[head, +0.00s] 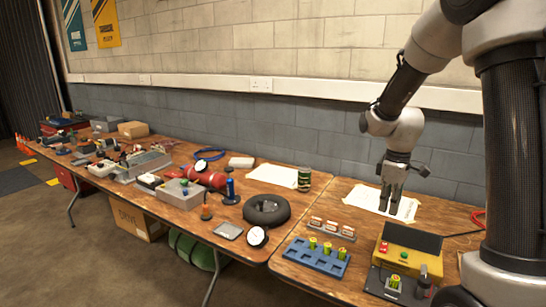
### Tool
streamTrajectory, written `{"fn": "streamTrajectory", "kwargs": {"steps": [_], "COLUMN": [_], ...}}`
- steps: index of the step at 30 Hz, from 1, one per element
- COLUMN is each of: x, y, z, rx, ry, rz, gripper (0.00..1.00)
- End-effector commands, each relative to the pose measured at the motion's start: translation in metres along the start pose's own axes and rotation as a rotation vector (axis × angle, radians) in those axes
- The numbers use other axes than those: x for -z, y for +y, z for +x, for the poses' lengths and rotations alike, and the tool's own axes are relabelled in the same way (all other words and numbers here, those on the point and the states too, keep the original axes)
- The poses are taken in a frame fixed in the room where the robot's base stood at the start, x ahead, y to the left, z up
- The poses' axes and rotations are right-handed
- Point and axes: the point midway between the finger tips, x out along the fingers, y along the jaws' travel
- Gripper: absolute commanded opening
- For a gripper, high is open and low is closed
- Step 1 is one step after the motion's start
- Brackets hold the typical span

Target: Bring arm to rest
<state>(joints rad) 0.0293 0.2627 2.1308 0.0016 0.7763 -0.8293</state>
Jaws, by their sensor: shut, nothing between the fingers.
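My gripper (391,200) hangs at the end of my bent arm on the right side of the head view. It points down over a white sheet (362,199) on the right table. Its fingers look close together and nothing shows between them. I cannot tell how far the fingertips are above the sheet.
A yellow charger box (408,262) with a dark panel stands front right. A blue tray (318,257) with several green-yellow batteries lies left of it, with a small rack (332,229) behind. A can (304,179) and a black ring (266,210) stand further left.

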Motion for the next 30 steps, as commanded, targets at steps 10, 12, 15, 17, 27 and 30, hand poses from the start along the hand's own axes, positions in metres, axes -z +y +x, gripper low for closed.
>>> {"fn": "streamTrajectory", "kwargs": {"steps": [10,12,15,17,27,30], "x": [-0.064,-0.076,-0.096,-0.109,-0.149,-0.151], "y": [-0.072,-0.087,-0.109,-0.124,-0.171,-0.173], "z": [-0.042,-0.057,-0.079,-0.092,-0.138,-0.147], "rx": [0.024,0.009,-0.016,-0.033,-0.138,-0.155], "ry": [-0.038,-0.016,0.032,0.072,0.327,0.369], "rz": [0.534,0.609,0.711,0.761,0.799,0.794], "gripper": [0.00,0.00,0.00,0.00,0.00,0.00]}}
